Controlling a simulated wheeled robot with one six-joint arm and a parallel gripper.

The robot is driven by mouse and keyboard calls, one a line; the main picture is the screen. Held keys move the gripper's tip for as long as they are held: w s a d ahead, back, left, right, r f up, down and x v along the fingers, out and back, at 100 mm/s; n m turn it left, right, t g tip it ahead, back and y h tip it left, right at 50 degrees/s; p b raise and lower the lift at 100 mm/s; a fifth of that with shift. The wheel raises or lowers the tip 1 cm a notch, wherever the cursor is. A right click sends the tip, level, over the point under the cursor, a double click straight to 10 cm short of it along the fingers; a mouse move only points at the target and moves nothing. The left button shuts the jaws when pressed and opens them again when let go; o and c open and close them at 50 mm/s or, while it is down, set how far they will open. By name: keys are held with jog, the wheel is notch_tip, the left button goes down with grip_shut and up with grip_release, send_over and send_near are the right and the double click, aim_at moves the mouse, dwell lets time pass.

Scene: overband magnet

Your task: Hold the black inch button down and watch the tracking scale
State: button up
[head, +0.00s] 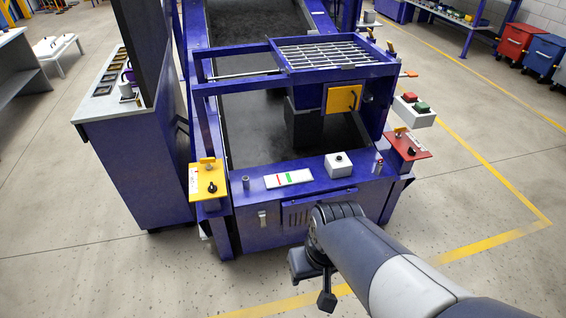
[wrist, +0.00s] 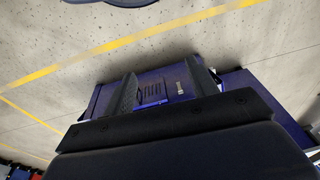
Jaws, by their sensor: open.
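A small white box with a black button (head: 339,158) on top sits on the blue front ledge of the machine; I take it as the inch button. The tracking scale (head: 288,179), a white plate with red and green marks, lies left of it on the same ledge. My gripper (head: 326,298) is in front of the machine, below the ledge and apart from the button. In the wrist view my gripper (wrist: 164,80) has its two dark fingers spread, with nothing between them; the blue machine front (wrist: 160,90) shows beyond. Button and scale are not recognisable there.
A yellow panel with a black knob (head: 210,184) is at the ledge's left end. A blue cabinet (head: 135,165) stands left.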

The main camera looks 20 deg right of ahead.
grip_shut()
dwell(0.4)
dwell(1.0)
